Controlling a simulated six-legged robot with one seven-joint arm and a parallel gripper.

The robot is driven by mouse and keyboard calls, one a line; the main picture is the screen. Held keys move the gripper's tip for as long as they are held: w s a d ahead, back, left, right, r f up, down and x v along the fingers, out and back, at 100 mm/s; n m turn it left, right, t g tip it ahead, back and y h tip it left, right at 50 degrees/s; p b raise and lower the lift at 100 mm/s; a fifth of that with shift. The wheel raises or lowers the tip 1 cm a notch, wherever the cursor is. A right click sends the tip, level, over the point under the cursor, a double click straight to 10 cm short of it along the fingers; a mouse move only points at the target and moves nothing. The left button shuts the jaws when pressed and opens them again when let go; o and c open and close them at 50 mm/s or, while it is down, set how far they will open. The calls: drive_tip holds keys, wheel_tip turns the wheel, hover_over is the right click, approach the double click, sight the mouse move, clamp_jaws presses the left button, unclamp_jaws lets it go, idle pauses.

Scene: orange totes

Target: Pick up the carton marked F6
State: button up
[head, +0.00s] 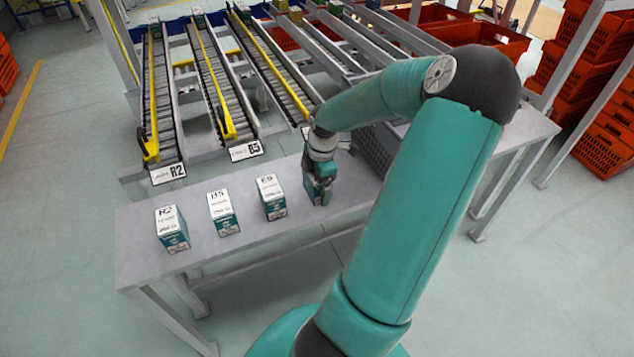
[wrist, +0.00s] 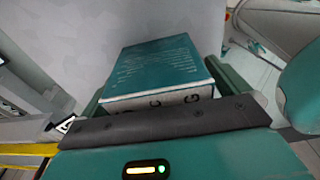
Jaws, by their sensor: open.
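My gripper (head: 321,176) points down over a teal-and-white carton (head: 312,190) at the right end of the row on the grey table (head: 250,235). In the wrist view this carton (wrist: 165,68) lies between the fingers of my gripper (wrist: 165,85), which are open on either side of it. Its teal face carries small print, and its white end shows only part of some letters. I cannot read F6 on it, as the gripper covers most of it in the head view.
Roller lanes (head: 215,85) end behind the table. A dark grey crate (head: 377,150) stands close to the gripper's right.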

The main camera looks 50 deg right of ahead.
drive_tip(key=c, duration=1.1)
drive_tip(key=shift+r, duration=0.1)
drive_tip(key=shift+c, duration=0.2)
